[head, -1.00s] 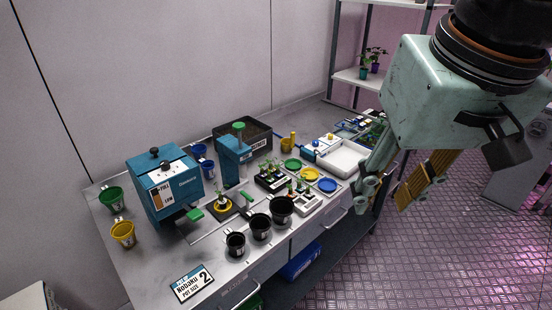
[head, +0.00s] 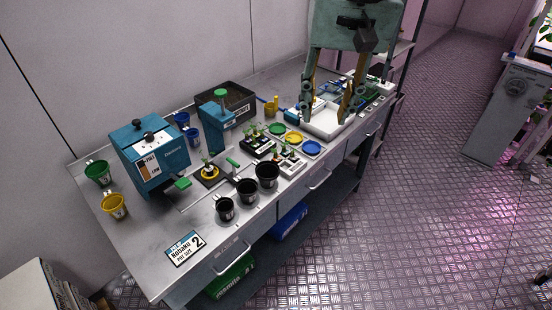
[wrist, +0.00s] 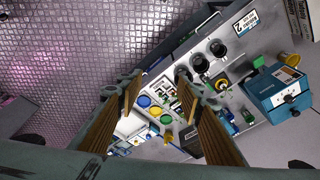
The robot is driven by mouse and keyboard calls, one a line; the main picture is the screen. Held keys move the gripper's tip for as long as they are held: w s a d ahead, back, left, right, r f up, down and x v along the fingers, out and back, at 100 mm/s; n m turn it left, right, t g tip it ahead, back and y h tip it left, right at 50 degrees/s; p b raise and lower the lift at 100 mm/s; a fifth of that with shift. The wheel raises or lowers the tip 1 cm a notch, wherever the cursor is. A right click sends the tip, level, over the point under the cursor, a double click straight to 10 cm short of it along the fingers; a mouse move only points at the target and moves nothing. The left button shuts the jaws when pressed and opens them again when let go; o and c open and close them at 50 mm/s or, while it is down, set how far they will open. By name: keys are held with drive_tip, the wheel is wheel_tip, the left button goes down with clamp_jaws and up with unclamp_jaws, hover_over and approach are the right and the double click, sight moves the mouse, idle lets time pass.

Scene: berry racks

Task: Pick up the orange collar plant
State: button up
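Small seedlings stand in a black tray (head: 259,150) and a white tray (head: 292,168) in the middle of the bench. A tiny orange spot shows among the seedlings at the white tray (head: 279,160); it may be the orange collar plant, but it is too small to be sure. Another seedling (head: 207,168) stands in a yellow ring on a dark plate. My gripper (head: 326,110) is open, fingers spread and pointing down, over the white basin, right of the seedling trays and well above the bench. In the wrist view my gripper (wrist: 160,96) shows nothing held, with the trays far beyond the fingers.
Green (head: 277,128), yellow (head: 293,138) and blue (head: 312,148) discs lie between the trays and the white basin (head: 328,127). Black pots (head: 267,175) line the front edge. A blue machine (head: 153,157) and a blue press (head: 217,128) stand left.

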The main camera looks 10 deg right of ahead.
drive_tip(key=w+a+f+m+g+p, duration=0.1)
drive_tip(key=w+f, duration=0.3)
drive_tip(key=w, duration=0.4)
drive_tip(key=w+a+f+m+p, duration=0.15)
drive_tip(key=w+f, duration=0.25)
drive_tip(key=w, duration=0.4)
drive_tip(key=m+g+p, duration=0.1)
drive_tip(key=m+p, duration=0.1)
drive_tip(key=p, duration=0.1)
hover_over(278, 158)
wheel_tip(278, 158, down, 16)
drive_tip(key=shift+r, duration=0.2)
drive_tip(key=shift+s+n, duration=0.1)
drive_tip(key=shift+n, duration=0.15)
wheel_tip(278, 158, down, 8)
drive_tip(key=shift+f, duration=0.25)
drive_tip(key=shift+f, duration=0.15)
drive_tip(key=shift+w+a+f, duration=0.1)
drive_tip(key=shift+f, duration=1.15)
drive_tip(key=shift+w+f, duration=0.1)
drive_tip(key=shift+f, duration=1.1)
drive_tip(key=shift+c, duration=0.9)
